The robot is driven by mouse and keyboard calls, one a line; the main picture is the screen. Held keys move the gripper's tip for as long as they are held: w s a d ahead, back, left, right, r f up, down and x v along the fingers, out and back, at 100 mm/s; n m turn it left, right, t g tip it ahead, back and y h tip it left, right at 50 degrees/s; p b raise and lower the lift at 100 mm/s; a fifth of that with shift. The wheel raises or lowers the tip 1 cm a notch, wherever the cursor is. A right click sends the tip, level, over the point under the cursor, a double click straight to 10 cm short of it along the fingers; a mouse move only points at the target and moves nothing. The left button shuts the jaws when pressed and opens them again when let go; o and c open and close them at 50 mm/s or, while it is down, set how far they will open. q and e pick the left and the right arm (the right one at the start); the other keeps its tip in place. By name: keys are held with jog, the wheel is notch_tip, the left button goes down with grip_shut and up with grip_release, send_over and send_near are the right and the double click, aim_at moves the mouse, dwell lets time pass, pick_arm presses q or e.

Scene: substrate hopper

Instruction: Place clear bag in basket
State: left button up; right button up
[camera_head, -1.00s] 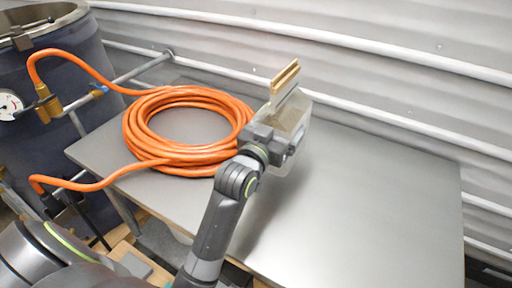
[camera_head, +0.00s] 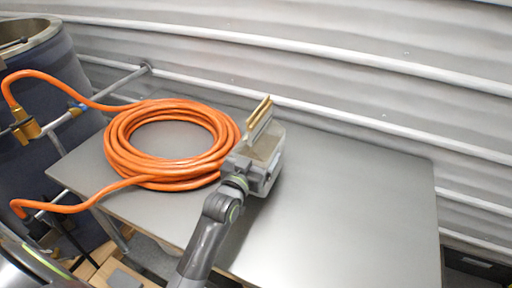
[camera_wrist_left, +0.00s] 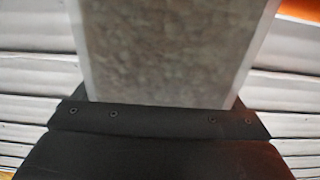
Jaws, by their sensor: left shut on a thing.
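My left gripper (camera_head: 250,168) is shut on the clear bag (camera_head: 265,147), a see-through pouch with a tan strip along its top edge. The gripper and bag are over the grey table, just right of the orange hose coil. The gap between bag and table is hard to judge. In the left wrist view the bag (camera_wrist_left: 170,50) fills the upper middle, with grainy grey-brown contents, above the dark gripper body. The fingertips are hidden there. No basket shows in any view. My right gripper is not in view.
A coiled orange hose (camera_head: 125,157) lies on the left of the grey table (camera_head: 345,215) and runs to a brass fitting on a dark drum (camera_head: 65,75). The right side of the table is bare. A ribbed pale wall (camera_head: 350,60) stands behind.

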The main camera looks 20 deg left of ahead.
pick_arm(q)
jog(key=shift+f, duration=0.95)
jog(key=shift+f, duration=0.15)
jog(key=o, duration=1.6)
jog(key=shift+f, duration=0.25)
jog(key=shift+o, duration=0.5)
jog(key=shift+s, duration=0.1)
jog(key=shift+r, duration=0.2)
